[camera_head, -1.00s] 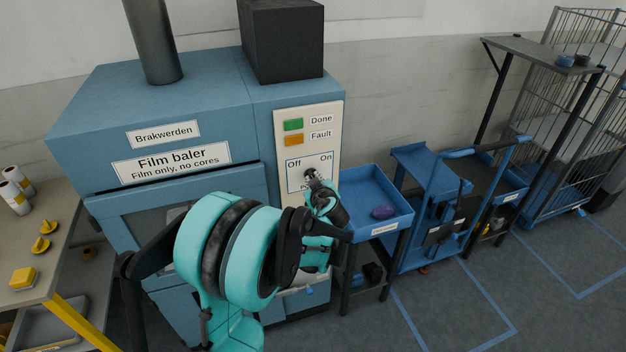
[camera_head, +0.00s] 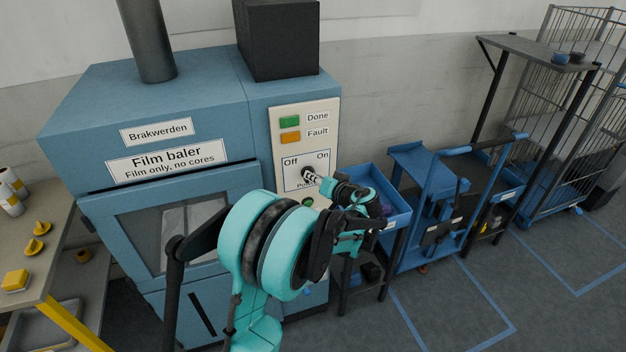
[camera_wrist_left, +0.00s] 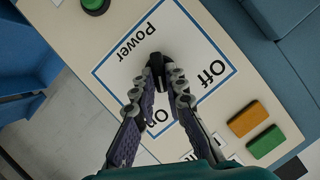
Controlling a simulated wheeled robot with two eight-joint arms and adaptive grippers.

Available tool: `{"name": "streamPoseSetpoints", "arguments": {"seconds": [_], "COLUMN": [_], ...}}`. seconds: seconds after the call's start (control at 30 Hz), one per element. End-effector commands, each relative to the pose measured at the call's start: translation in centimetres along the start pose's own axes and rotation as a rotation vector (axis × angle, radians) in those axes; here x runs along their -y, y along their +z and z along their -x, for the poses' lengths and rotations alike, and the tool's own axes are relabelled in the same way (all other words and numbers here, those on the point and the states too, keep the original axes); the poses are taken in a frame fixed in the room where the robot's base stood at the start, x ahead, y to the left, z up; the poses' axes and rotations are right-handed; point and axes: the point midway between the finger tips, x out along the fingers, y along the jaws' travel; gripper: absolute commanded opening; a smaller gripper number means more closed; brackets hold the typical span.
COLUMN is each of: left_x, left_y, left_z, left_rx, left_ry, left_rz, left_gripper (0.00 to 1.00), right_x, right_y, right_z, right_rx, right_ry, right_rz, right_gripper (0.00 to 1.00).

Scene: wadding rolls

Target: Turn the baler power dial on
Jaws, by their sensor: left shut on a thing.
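The blue film baler (camera_head: 205,85) has a pale control panel (camera_head: 325,110) on its right front. The black power dial (camera_wrist_left: 155,60) sits on a white plate marked Off, On and Power (camera_wrist_left: 193,47). In the left wrist view my left gripper (camera_wrist_left: 158,70) is shut on the dial, with one finger on either side. The fingers hide much of the dial, so I cannot tell which mark it points to. My right gripper is not in view.
A green Done lamp (camera_head: 289,121) and an orange Fault lamp (camera_head: 290,137) are above the plate. A green button (camera_wrist_left: 95,4) is near the Power mark. A blue tray cart (camera_head: 367,173) stands close on the right. A table (camera_head: 50,235) is at the left.

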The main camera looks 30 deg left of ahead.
Motion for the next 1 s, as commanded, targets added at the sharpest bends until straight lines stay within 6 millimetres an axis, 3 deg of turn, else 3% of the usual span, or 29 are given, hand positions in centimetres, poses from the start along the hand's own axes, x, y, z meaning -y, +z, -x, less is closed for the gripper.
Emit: {"name": "streamPoseSetpoints", "arguments": {"seconds": [0.4, 1.0], "left_x": [-0.38, -0.35], "left_y": [0.14, 0.1], "left_z": [-0.03, -0.02], "left_rx": [0.001, 0.001], "left_ry": [-0.082, -0.098], "left_rz": [-0.202, -0.241], "left_gripper": [0.0, 0.0], "right_x": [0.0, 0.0], "right_y": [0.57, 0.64], "right_z": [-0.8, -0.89], "right_rx": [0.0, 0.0], "right_ry": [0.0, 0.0], "right_rz": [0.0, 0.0], "right_gripper": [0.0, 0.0]}}
